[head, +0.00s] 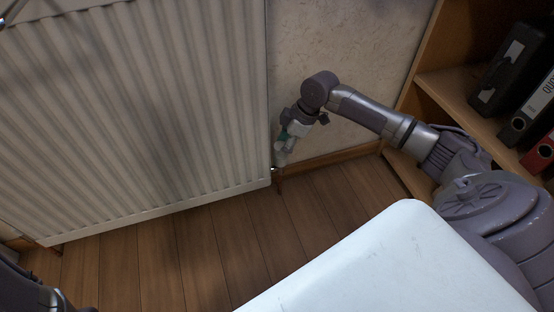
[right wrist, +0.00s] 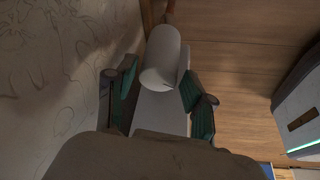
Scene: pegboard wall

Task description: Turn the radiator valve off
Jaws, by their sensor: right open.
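The white radiator (head: 140,110) fills the left of the head view. Its valve knob (head: 281,158) is a small pale cylinder low at the radiator's right end, above the floor. In the right wrist view the white rounded knob (right wrist: 164,56) lies between and just beyond the green-padded fingers. My right gripper (head: 284,147) points down at the knob. Its fingers (right wrist: 160,82) are spread, with one on each side of the knob, and I cannot tell whether either touches it. My left gripper is not in view; only part of my left arm shows at the bottom left.
A wooden shelf (head: 445,85) with several binders (head: 512,75) stands at the right. The patterned wall (head: 345,45) and a wooden skirting board (head: 335,160) are behind my right arm. The wooden floor (head: 190,245) in front of the radiator is clear.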

